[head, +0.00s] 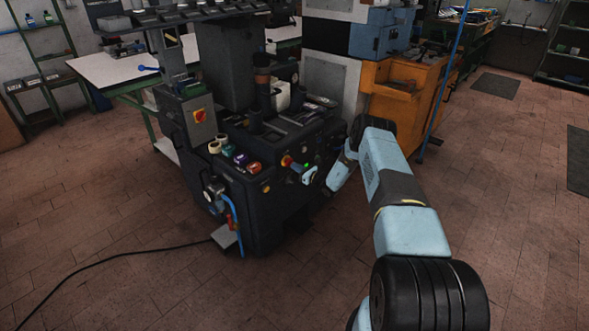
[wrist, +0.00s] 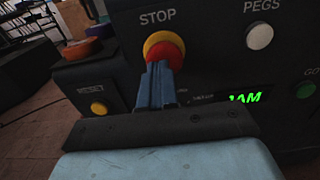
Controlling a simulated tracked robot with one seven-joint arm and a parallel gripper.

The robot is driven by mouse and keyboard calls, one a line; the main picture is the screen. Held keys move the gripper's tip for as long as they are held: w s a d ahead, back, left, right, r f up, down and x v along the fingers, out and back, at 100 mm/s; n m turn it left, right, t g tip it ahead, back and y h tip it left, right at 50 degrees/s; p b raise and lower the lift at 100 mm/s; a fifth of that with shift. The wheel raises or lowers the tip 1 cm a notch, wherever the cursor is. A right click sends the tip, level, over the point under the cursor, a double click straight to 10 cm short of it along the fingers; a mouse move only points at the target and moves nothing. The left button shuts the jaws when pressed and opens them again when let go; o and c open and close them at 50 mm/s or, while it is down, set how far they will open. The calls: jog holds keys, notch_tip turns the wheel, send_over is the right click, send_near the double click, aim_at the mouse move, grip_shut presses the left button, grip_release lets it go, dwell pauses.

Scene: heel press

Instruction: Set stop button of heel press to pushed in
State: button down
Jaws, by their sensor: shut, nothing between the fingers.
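The heel press (head: 262,200) is a dark machine left of the middle in the head view. Its stop button (wrist: 165,47) is red with a yellow ring, under the word STOP in the wrist view; it also shows small in the head view (head: 286,161). My gripper (wrist: 161,66) is shut and empty, its fingertips in front of the lower part of the red button. They look touching or very close; I cannot tell which. The fingers hide the button's lower edge. I cannot tell how deep the button sits.
A white PEGS button (wrist: 260,36) is right of the stop button, and a green-lit display (wrist: 244,98) is below right. A yellow button (wrist: 98,109) is at lower left. An orange cabinet (head: 388,106) stands behind my arm. The floor in front is mostly clear.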

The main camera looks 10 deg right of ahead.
jog(key=v, duration=1.2)
jog(key=shift+d+f, duration=0.2)
jog(key=shift+f, duration=0.15)
jog(key=shift+w, duration=0.1)
jog(key=shift+r, duration=0.1)
jog(key=s+a+r+n+g+y, duration=0.1)
jog(key=s+a+r+n+g, duration=0.25)
jog(key=r, duration=0.75)
jog(key=s+a+r+n+g+y, duration=0.1)
jog(key=a+r+n+g, duration=0.25)
jog(key=r+n, duration=0.45)
jog(key=s+a+r+n+g+y, duration=0.1)
jog(key=s+a+r+n+g, duration=0.3)
jog(key=r, duration=0.9)
jog(key=s+a+r+n+g+h, duration=0.2)
jog(key=s+a+r, duration=0.1)
jog(key=s+r, duration=0.5)
jog(key=s+r+n+h, duration=0.6)
jog(key=s+r, duration=0.8)
jog(key=s, duration=0.4)
jog(key=s+d+r+n+t+h, duration=0.2)
jog(key=s+d, duration=0.1)
jog(key=s, duration=0.7)
jog(key=s+d+r+n+t+h, duration=0.1)
jog(key=s+d+n+t+h, duration=0.1)
jog(key=s, duration=0.8)
jog(key=shift+d+r+n+h, duration=0.4)
jog(key=shift+d+n+h, duration=0.15)
jog(key=shift+d+h, duration=0.3)
